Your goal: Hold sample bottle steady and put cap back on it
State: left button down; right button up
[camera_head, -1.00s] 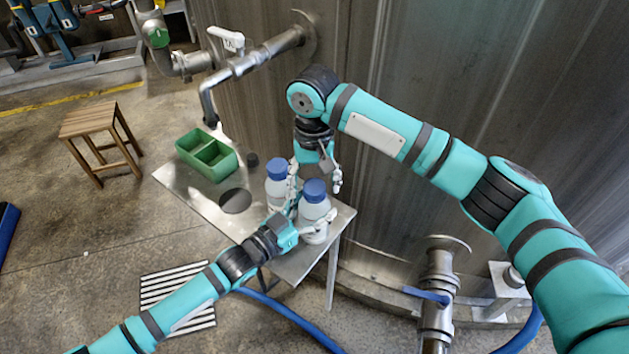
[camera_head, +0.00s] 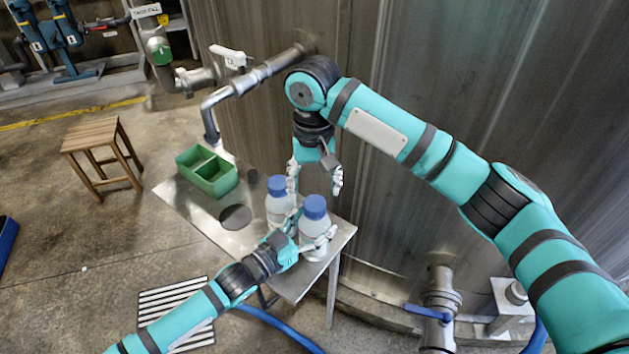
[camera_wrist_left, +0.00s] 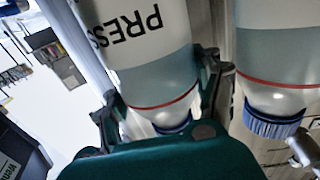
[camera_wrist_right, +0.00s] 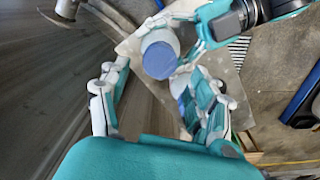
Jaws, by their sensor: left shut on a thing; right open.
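Two pale sample bottles with blue caps stand upright side by side on a metal table in the head view. My left gripper (camera_head: 312,236) is shut around the front right bottle (camera_head: 312,228), whose cap (camera_head: 314,207) sits on its top. In the left wrist view, the held bottle (camera_wrist_left: 150,60) has a "PRES..." label and a red line; its cap is partly hidden by the gripper. The second bottle (camera_head: 278,207), with its cap (camera_head: 277,184), stands just left. My right gripper (camera_head: 315,180) is open and empty, pointing down above and behind the bottles.
The metal table (camera_head: 190,203) has a round hole (camera_head: 235,217) and a green two-part tray (camera_head: 207,177). A pipe (camera_head: 209,120) reaches over the table's back. A metal wall (camera_head: 400,80) rises close behind. A wooden stool (camera_head: 97,150) stands to the left.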

jog(key=n, duration=0.5)
jog(key=shift+r, duration=0.25)
jog(key=n, duration=0.4)
jog(key=shift+r, duration=0.2)
jog(key=n, duration=0.4)
jog(key=shift+r+n, duration=0.15)
jog(key=shift+n, duration=0.25)
jog(key=n, duration=0.4)
jog(key=shift+r+n, duration=0.2)
jog(key=shift+n, duration=0.1)
jog(key=n, duration=0.4)
jog(key=shift+r, duration=0.15)
jog(key=n, duration=0.4)
jog(key=shift+r+n, duration=0.2)
jog(key=shift+n, duration=0.2)
jog(key=n, duration=0.4)
jog(key=shift+r, duration=0.15)
jog(key=n, duration=0.3)
jog(key=shift+r+n, duration=0.15)
jog(key=shift+n, duration=0.25)
